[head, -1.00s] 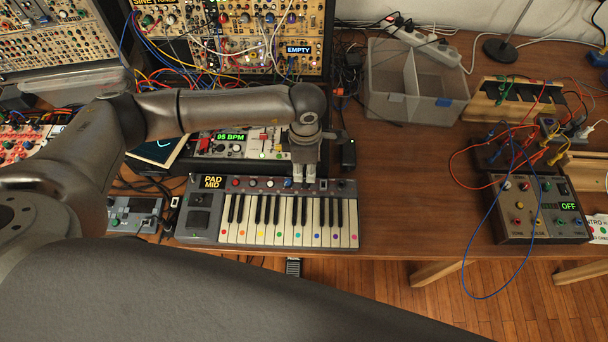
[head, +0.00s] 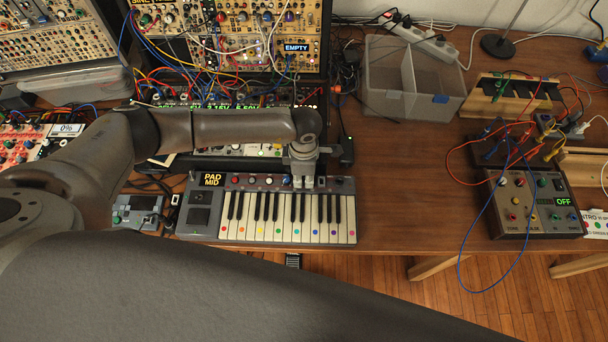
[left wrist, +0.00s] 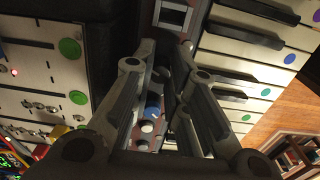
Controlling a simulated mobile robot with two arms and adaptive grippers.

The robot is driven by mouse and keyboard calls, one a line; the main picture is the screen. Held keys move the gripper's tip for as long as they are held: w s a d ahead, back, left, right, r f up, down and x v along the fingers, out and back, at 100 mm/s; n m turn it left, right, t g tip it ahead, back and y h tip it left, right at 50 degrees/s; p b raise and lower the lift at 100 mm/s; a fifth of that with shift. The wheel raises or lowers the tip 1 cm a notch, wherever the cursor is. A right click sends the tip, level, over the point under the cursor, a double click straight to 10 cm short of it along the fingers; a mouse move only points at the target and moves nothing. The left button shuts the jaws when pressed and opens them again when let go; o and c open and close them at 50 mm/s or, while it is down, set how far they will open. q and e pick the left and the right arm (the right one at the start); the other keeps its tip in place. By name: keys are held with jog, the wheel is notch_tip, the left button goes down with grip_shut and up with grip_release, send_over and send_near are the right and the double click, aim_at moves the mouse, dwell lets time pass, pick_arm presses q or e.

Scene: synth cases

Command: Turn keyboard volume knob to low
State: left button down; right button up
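The grey keyboard (head: 222,228) lies on the wooden desk, its small display reading PAD MID. A row of small knobs (head: 252,180) runs along its top panel; I cannot read which one is volume. My left gripper (head: 303,184) points down at the right part of this row, left of a square button (head: 322,182). In the left wrist view its fingers (left wrist: 163,52) are apart, with a gap between the tips, and a blue-capped knob (left wrist: 152,111) shows between them. The tips hide the panel under them, and contact is unclear. My right gripper is not in view.
Behind the keyboard are panels with cables (head: 215,72) and a black adapter (head: 345,150). A clear plastic bin (head: 385,95) stands at the back. A box reading OFF (head: 520,225) with looping wires is at the right. The desk (head: 405,190) right of the keyboard is clear.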

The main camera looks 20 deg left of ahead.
aim_at(304, 179)
pick_arm(q)
jog(key=shift+f+n+b, duration=0.15)
jog(key=shift+n+b, duration=0.35)
jog(key=shift+n, duration=0.5)
jog(key=shift+n+b, duration=0.35)
jog(key=shift+n, duration=1.05)
jog(key=shift+r, duration=0.2)
jog(key=c, duration=1.7)
grip_release()
jog(key=shift+o, duration=0.2)
notch_tip(304, 179, up, 12)
